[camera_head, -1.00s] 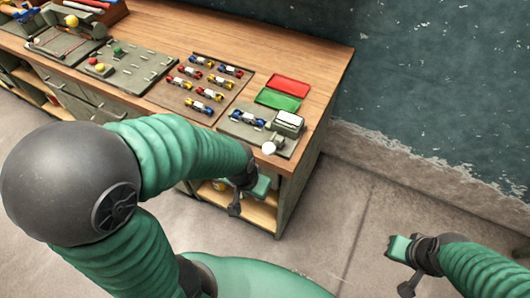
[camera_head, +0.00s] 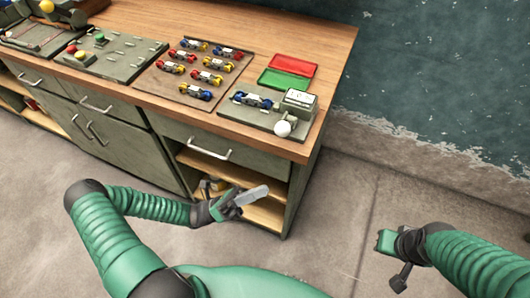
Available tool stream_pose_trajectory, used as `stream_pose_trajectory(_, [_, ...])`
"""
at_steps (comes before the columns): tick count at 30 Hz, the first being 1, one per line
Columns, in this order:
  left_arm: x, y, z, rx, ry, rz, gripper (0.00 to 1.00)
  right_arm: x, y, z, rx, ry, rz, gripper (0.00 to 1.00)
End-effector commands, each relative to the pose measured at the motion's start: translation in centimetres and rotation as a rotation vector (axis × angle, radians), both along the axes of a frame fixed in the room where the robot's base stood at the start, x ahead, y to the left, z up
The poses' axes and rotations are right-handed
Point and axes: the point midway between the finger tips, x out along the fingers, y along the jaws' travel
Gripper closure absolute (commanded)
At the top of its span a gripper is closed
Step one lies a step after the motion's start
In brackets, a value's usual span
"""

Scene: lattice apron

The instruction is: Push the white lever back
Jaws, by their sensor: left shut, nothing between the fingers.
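The white lever (camera_head: 283,128) shows as a round white knob at the front right of a grey-green device plate (camera_head: 236,112) on the bench's right end. A grey box with a white display stands just behind it. My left gripper (camera_head: 256,194) is shut and empty, in front of the bench near the open shelf, below and to the left of the lever and apart from it. My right gripper (camera_head: 384,241) hangs at the lower right over the floor, away from the bench. Its finger gap cannot be made out.
A blue-and-white toy car (camera_head: 253,100) sits on the device plate. Behind are a red tray (camera_head: 293,66) and a green tray (camera_head: 285,79). Several toy cars lie on a brown board (camera_head: 158,84). The wooden bench edge (camera_head: 200,110) and a drawer handle (camera_head: 209,150) lie above my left gripper.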

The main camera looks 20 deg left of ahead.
Motion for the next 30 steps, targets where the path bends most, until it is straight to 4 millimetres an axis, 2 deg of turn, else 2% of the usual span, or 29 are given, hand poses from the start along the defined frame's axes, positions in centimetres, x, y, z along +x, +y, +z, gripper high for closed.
stream_pose_trajectory(1, [0.7,1.4,-0.1,-0.076,0.006,0.048,1.0,0.0,0.0,-0.6,0.0,0.0,0.0,1.0])
stream_pose_trajectory(3, [1.3,2.7,0.2,-0.143,0.01,0.088,1.0,0.0,0.0,-0.7,0.0,0.0,0.0,1.0])
stream_pose_trajectory(5, [1.5,3.3,0.5,-0.172,0.011,0.104,1.0,0.0,0.0,-0.7,0.0,0.0,0.0,1.0])
stream_pose_trajectory(16, [1.6,3.2,0.8,-0.179,0.012,0.106,1.0,0.0,0.0,-0.6,0.0,0.0,0.0,1.0])
stream_pose_trajectory(20, [2.2,2.4,1.9,-0.181,0.011,0.105,1.0,0.0,0.0,-0.4,0.0,0.0,0.0,1.0])
stream_pose_trajectory(30, [5.2,-1.9,7.1,-0.178,0.01,0.102,1.0,0.0,0.0,0.2,0.0,0.0,0.0,1.0])
